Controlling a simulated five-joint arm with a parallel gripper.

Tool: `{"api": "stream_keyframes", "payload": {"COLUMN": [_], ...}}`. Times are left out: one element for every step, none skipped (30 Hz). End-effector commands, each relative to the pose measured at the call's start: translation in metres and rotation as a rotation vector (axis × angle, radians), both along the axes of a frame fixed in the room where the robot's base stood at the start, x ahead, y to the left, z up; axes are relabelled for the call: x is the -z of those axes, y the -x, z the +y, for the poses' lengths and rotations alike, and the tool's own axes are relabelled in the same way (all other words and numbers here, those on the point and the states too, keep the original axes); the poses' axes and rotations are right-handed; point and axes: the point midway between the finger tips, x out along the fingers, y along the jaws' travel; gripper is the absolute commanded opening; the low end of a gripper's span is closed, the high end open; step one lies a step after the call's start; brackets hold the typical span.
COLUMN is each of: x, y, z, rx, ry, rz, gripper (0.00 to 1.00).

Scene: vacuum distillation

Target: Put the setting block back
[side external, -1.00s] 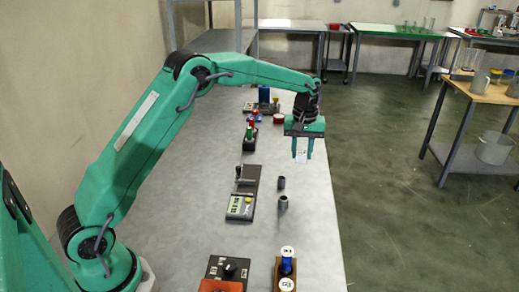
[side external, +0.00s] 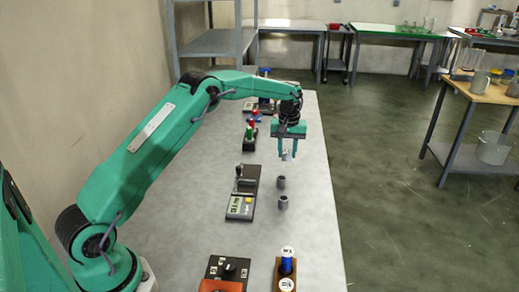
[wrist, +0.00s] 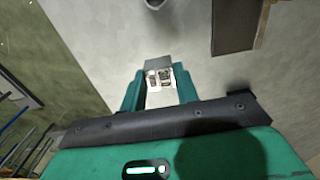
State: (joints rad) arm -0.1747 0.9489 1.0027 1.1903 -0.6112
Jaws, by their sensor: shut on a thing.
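My gripper (side external: 288,152) is shut on a small pale grey block, the setting block (side external: 287,155), and holds it above the right part of the bench, beyond two dark grey cylinders. In the wrist view the block (wrist: 159,84) sits between the two green fingers of my gripper (wrist: 158,92). Its near face is white with dark markings and its far part is plain grey. I cannot tell from the side view exactly how high it hangs.
Two small dark cylinders (side external: 281,182) (side external: 283,202) stand on the bench (side external: 200,235). Left of them is a dark device with a display and yellow button (side external: 240,207). Red and green items (side external: 250,133) stand farther back.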

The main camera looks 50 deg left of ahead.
Motion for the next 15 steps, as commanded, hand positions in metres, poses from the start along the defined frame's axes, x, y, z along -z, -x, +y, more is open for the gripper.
{"api": "stream_keyframes", "payload": {"x": [0.004, 0.005, 0.008, 0.008, 0.009, 0.010, 0.011, 0.011, 0.011, 0.011, 0.011, 0.011, 0.012, 0.013, 0.015], "y": [-0.003, -0.004, -0.005, -0.005, -0.006, -0.006, -0.007, -0.007, -0.007, -0.007, -0.007, -0.007, -0.007, -0.007, -0.007], "z": [0.006, 0.009, 0.012, 0.014, 0.015, 0.017, 0.018, 0.018, 0.018, 0.019, 0.018, 0.018, 0.018, 0.018, 0.018], "rx": [-0.001, -0.001, 0.000, 0.000, 0.000, 0.000, 0.000, 0.000, 0.001, 0.001, 0.001, 0.001, 0.001, 0.001, 0.001], "ry": [-0.001, -0.001, 0.000, 0.000, -0.001, 0.000, -0.001, -0.001, 0.000, 0.000, -0.001, 0.000, 0.000, 0.000, 0.000], "rz": [-0.001, -0.001, 0.000, 0.000, -0.001, -0.001, -0.001, -0.001, 0.000, 0.000, -0.001, 0.000, 0.000, 0.000, 0.000], "gripper": [0.00, 0.00, 0.00, 0.00, 0.00, 0.00, 0.00, 0.00, 0.00, 0.00, 0.00, 0.00, 0.00, 0.00, 0.00]}}
